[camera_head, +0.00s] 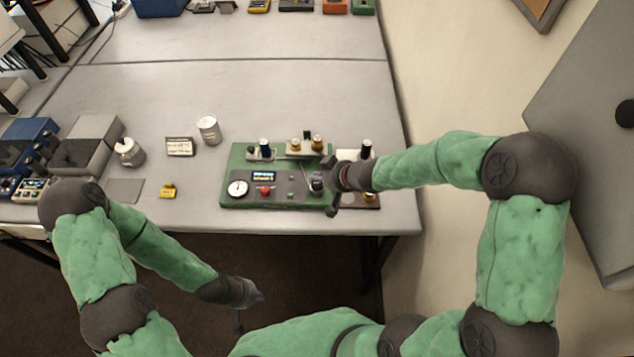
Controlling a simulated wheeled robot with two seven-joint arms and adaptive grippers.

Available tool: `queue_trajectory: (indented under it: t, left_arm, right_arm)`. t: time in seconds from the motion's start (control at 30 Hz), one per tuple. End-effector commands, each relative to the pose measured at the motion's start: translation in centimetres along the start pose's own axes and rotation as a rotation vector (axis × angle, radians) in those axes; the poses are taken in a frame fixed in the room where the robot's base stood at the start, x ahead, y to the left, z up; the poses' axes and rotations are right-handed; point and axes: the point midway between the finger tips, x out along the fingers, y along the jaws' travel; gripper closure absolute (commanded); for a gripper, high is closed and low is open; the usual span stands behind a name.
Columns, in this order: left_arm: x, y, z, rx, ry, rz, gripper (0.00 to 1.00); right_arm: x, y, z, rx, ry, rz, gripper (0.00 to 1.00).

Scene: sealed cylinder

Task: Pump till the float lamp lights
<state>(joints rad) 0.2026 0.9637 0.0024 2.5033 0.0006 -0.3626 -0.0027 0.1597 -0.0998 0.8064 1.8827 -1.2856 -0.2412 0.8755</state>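A green panel device (232,164) sits near the front edge of the table. It carries a round white dial (238,188), a small lit display (263,175), a red button (265,190) and several black and brass fittings along its back. I cannot tell which part is the pump or the float lamp. My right gripper (332,185) is at the panel's right side, beside a greyish-purple knob (317,182); whether it touches the knob is unclear. My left gripper (256,298) hangs in front of the table edge, away from the panel. The finger opening of both grippers is too small to make out.
A white cylinder (209,129), a small label card (179,147), a whitish jar (130,152) and a yellow item (168,190) stand left of the panel. Grey and blue boxes (28,140) fill the far left.

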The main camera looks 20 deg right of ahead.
Motion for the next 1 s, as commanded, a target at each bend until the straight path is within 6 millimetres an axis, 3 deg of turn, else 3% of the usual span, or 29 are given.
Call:
queue_trajectory:
  t: [1.0]
  left_arm:
    - [0.42, -0.15, -0.01, 0.0, 0.0, 0.0, 1.0]
  right_arm:
    - [0.57, 0.23, 0.56, 0.0, 0.0, 0.0, 1.0]
